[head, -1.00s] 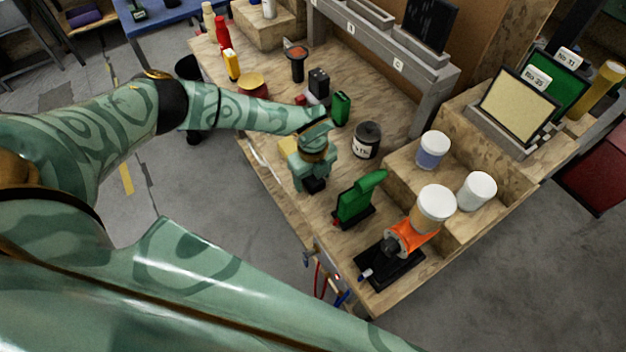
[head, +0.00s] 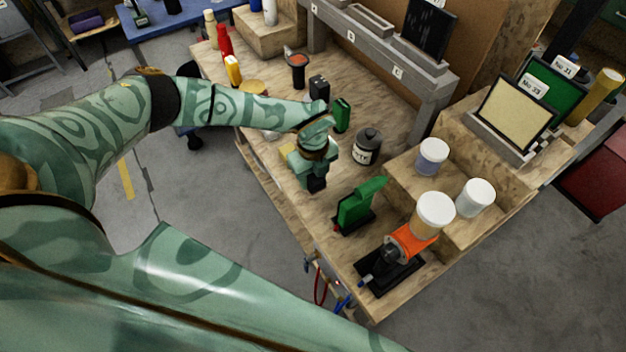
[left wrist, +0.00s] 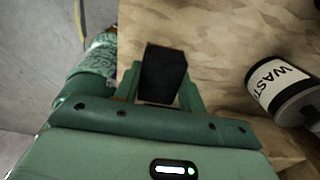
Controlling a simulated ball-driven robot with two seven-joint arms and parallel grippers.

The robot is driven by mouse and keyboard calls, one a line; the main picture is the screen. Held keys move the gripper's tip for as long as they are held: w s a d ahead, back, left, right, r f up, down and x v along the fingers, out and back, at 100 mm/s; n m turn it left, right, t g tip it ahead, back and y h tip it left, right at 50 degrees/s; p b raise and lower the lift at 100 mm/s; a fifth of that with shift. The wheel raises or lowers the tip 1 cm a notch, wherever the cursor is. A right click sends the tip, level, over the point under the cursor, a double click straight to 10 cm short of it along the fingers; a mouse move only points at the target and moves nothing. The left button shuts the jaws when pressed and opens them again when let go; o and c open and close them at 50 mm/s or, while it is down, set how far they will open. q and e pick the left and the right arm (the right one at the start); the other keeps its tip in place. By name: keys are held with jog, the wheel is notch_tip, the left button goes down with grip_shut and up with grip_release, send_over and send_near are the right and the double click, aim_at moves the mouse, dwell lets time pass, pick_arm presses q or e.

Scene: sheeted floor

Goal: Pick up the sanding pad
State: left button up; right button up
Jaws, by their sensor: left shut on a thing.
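The sanding pad, a dark, nearly black block (left wrist: 162,75), sits between the two fingers of my left gripper in the left wrist view. My left gripper (head: 316,176) is shut on it and points down over the near side of the wooden workbench (head: 272,188). In the head view only the pad's dark lower end shows below the fingers. I cannot tell whether a gap lies between the pad and the bench top. My right gripper is not in view.
A dark can labelled WASTE (left wrist: 283,88) stands right of my left gripper. A green block (head: 342,115) is behind it. A green tool (head: 359,204) and an orange tool (head: 408,242) stand to the front right. White-lidded jars (head: 433,150) stand on a wooden step.

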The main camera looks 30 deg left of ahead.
pick_arm(q)
jog(key=s+a+r+p, duration=0.2)
jog(key=s+a+r, duration=0.2)
jog(key=s+r, duration=0.5)
jog(key=s, duration=0.4)
jog(key=shift+s+r, duration=0.2)
jog(key=shift+r, duration=0.15)
